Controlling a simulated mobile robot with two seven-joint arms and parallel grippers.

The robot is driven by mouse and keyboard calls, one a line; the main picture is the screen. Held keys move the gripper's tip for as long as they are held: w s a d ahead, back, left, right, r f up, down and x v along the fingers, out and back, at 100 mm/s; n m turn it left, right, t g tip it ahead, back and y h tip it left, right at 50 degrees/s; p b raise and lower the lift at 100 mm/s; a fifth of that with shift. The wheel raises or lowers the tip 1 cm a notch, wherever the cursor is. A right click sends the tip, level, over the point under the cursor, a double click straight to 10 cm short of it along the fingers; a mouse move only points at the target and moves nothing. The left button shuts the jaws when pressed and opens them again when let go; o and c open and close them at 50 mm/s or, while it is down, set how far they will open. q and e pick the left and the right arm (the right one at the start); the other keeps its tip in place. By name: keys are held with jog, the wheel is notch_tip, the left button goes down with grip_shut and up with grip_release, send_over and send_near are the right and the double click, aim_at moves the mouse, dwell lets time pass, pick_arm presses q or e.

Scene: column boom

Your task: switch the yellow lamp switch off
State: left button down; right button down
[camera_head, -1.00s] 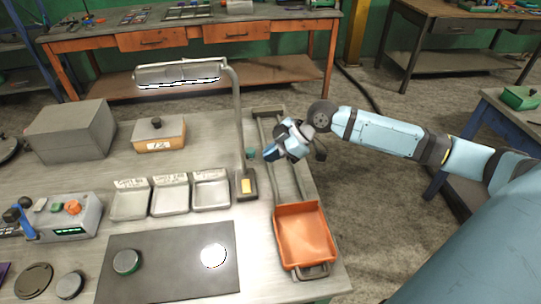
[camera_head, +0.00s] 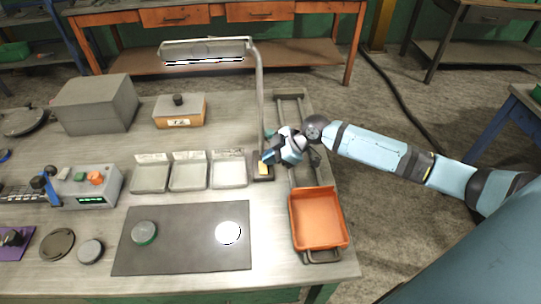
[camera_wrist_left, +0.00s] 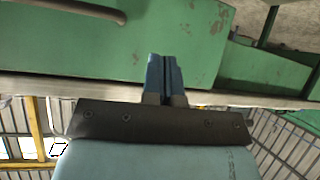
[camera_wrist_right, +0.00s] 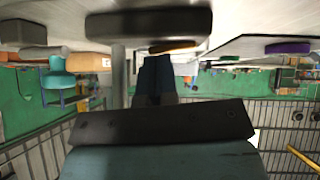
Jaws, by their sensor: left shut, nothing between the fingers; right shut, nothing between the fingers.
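The desk lamp (camera_head: 205,49) has a grey hood with a bright white strip underneath and a thin post on a small dark base. The yellow switch (camera_head: 264,169) sits on that base, partly hidden by the gripper. My right gripper (camera_head: 268,157) is shut and empty, its tips right at the switch. In the right wrist view the switch (camera_wrist_right: 175,47) shows as an orange-yellow strip just past the shut fingertips (camera_wrist_right: 157,59); I cannot tell whether they touch. My left gripper (camera_wrist_left: 163,60) is shut and empty, seen only in the left wrist view, facing a green panel.
Three grey trays (camera_head: 189,172) stand left of the lamp base. An orange bin (camera_head: 318,218) is in front of the gripper. A dark mat (camera_head: 185,255) bears a green-topped disc and a bright white disc. A control box (camera_head: 88,187) is further left.

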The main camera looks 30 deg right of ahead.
jog(key=shift+f, duration=0.1)
jog(key=shift+w+d+f+g, duration=0.1)
jog(key=shift+f+g, duration=0.1)
jog(key=shift+g, duration=0.1)
jog(key=shift+f+m+g, duration=0.15)
jog(key=shift+m+g, duration=0.15)
jog(key=shift+m, duration=0.1)
jog(key=shift+s, duration=0.2)
jog(key=shift+s+a+p, duration=0.25)
jog(key=shift+s+p, duration=0.05)
jog(key=shift+p, duration=0.05)
jog(key=shift+s+a, duration=0.15)
jog(key=shift+s, duration=0.2)
